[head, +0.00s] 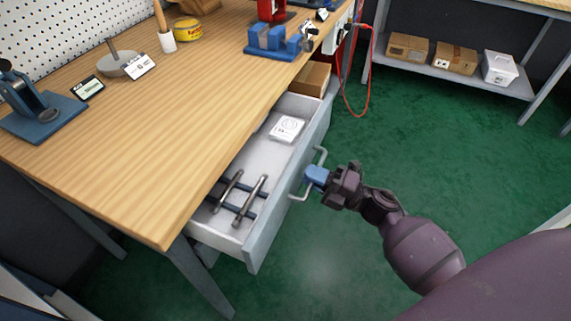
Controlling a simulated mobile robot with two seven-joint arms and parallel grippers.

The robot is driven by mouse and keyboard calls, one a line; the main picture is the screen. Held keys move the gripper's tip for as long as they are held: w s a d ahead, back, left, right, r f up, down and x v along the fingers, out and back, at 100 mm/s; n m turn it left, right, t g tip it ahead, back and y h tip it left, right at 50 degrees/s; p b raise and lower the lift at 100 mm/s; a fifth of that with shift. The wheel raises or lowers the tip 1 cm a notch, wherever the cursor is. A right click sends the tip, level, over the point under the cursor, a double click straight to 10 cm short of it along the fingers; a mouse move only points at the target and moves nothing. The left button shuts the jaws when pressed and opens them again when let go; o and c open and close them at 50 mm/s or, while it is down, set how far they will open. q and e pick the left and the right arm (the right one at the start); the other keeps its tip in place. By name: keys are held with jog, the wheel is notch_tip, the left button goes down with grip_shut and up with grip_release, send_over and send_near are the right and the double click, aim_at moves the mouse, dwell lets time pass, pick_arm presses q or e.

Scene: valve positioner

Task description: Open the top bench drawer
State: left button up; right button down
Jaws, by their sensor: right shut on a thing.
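The top bench drawer (249,241) stands pulled out from under the wooden bench top (130,170). Its inside shows, with a white square item (287,128) toward the back end and metal bars on a dark blue rack (240,197) toward the near end. The drawer's grey loop handle (321,155) is on its front. My right gripper (314,177) is at the handle, its blue fingers shut on the middle of the bar. The fingers hide that part of the handle. My left gripper is not in view.
A blue vise (272,42), a yellow tin (187,29) and a blue stand (38,115) are on the bench. A red cable (368,70) hangs beyond the drawer. A shelf (450,78) with boxes stands at the back right. The green floor (430,150) is clear.

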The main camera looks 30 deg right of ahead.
pick_arm(q)
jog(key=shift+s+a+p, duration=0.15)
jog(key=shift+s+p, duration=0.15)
jog(key=shift+p, duration=0.25)
pick_arm(e)
jog(key=r+v, duration=0.2)
jog(key=v, duration=0.9)
jog(key=r+v, duration=0.2)
jog(key=v, duration=0.9)
jog(key=shift+s+d+r, duration=0.2)
jog(key=shift+s+d, duration=0.2)
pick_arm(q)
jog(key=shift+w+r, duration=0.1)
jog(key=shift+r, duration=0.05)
pick_arm(e)
jog(key=c, duration=1.2)
grip_release()
jog(key=v, duration=1)
jog(key=shift+s+d+f, duration=0.1)
jog(key=shift+s+d, duration=0.15)
jog(key=shift+s, duration=0.05)
jog(key=shift+s, duration=0.1)
